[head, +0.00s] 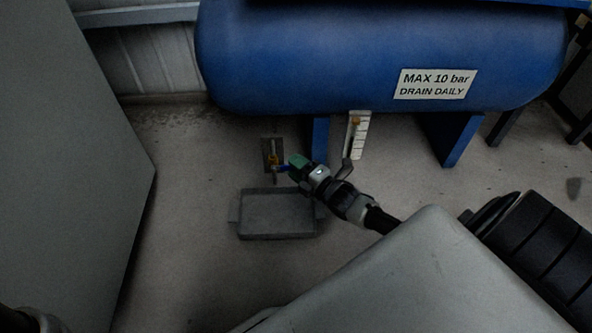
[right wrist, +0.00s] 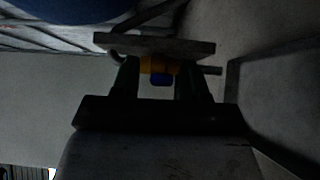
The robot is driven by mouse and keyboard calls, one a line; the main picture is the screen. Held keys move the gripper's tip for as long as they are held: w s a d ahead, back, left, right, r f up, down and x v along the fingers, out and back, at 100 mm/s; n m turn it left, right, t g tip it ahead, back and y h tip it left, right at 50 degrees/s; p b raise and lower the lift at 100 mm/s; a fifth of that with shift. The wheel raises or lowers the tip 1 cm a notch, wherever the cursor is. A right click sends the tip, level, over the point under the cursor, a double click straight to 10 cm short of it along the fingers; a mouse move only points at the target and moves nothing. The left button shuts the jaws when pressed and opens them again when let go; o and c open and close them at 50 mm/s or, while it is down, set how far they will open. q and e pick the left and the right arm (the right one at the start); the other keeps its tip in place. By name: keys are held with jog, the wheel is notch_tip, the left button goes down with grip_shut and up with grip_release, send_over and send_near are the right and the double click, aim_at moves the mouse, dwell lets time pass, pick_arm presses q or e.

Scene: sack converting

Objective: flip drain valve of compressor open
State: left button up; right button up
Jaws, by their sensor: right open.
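The blue compressor tank (head: 330,55) lies across the back with a "MAX 10 bar DRAIN DAILY" label. My right gripper (head: 293,164) is at the handle, coming from the lower right.
A grey tray (head: 278,236) sits on the floor just below the valve. A pale marked strip with a brass piece (head: 358,140) stands right of the tank's left blue leg (head: 318,138). A large grey panel (head: 65,160) borders the left. The floor between is clear.

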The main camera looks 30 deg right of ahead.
jog(key=shift+w, duration=0.15)
jog(key=shift+c, duration=0.4)
grip_shut()
jog(key=shift+r, duration=0.1)
